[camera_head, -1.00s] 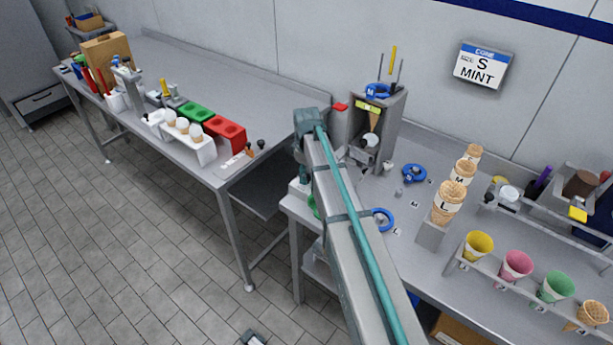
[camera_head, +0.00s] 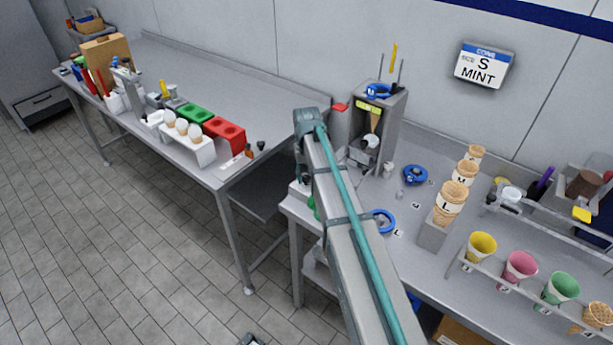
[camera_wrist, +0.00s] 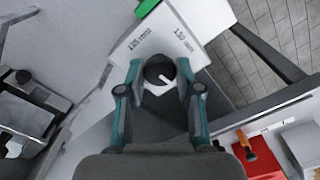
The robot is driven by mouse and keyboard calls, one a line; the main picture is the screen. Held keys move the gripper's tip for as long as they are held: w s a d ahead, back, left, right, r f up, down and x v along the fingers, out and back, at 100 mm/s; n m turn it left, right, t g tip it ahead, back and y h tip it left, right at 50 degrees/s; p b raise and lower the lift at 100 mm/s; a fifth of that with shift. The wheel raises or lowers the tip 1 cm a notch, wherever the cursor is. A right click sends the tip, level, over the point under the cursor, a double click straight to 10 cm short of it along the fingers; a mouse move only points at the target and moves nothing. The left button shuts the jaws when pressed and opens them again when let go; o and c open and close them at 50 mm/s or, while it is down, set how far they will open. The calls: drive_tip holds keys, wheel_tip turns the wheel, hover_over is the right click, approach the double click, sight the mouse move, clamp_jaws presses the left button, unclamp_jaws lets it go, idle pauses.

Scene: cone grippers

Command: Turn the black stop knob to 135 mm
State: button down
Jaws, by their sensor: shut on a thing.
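In the wrist view the black stop knob (camera_wrist: 158,68) sits between the two teal-sided fingers of my gripper (camera_wrist: 159,82). The fingers are shut on it from the left and right. A short white pointer mark on the knob points down and to the right in the picture. Behind the knob is a white plate (camera_wrist: 150,38) with two printed millimetre labels; the right one reads 130 mm, and the left one looks like 125 or 135 mm. In the head view my arm hides the gripper and most of the area around the knob.
A grey cone dispenser (camera_head: 388,125) stands beside my arm at the back of the right table. Blue rings (camera_head: 383,220), stacked waffle cones (camera_head: 452,195) and a rack of coloured cups (camera_head: 520,268) stand to the right. A left table (camera_head: 225,100) carries red and green blocks.

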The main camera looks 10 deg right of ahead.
sight(307, 177)
drive_tip(key=shift+m, duration=0.5)
drive_tip(key=c, duration=0.8)
unclamp_jaws()
drive_tip(key=shift+o, duration=0.2)
drive_tip(key=shift+r, duration=0.1)
wheel_tip(307, 177, up, 12)
